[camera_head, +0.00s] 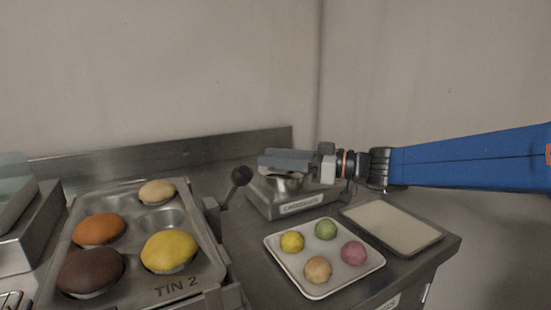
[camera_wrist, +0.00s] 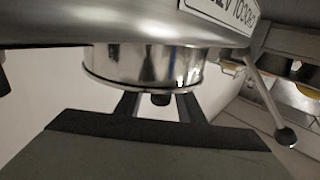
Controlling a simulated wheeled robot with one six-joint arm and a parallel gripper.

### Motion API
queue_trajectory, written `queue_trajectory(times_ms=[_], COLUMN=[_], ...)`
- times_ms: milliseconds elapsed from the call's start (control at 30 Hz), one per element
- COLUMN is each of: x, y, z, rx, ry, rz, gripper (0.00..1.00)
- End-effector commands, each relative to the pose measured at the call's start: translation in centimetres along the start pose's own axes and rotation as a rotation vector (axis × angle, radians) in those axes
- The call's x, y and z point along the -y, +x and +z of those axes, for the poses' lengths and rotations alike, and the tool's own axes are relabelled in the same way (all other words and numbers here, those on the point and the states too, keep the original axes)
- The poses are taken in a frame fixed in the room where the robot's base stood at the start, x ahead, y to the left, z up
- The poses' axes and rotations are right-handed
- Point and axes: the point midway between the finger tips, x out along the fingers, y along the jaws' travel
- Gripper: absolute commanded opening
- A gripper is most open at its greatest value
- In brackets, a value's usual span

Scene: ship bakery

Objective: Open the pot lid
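The steel pot (camera_head: 290,184) sits in the grey unit (camera_head: 299,206) labelled CHOCOLATE, at the back of the counter. My gripper (camera_head: 272,160) reaches in from the right and is over the pot, hiding most of its top. The wrist view looks upside down. There the shiny lid (camera_wrist: 140,66) shows, with a small dark knob (camera_wrist: 160,99) on it. My gripper (camera_wrist: 158,106) has its two dark fingers apart, one on each side of the knob, with a gap visible. Whether either finger touches the knob is not clear.
A tin (camera_head: 178,289) marked TIN 2 holds several cakes at the left. A black-knobbed lever (camera_head: 240,176) stands between it and the pot unit. A white tray (camera_head: 320,291) with several coloured balls lies in front, and a pale flat tray (camera_head: 393,227) lies right.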

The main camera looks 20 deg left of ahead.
Motion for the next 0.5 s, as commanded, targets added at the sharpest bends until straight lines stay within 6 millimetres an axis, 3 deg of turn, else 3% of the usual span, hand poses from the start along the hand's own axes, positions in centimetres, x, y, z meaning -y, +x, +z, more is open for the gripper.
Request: queue_trajectory(times_ms=[33, 167, 500], x=[0.0, 0.01, -0.02], y=[-0.01, -0.02, 0.02], z=[0.0, 0.0, -0.18], rx=[0.0, 0.0, 0.015], ry=[0.0, 0.0, 0.013], rz=[0.0, 0.0, 0.0], gripper=[0.3, 0.0, 0.0])
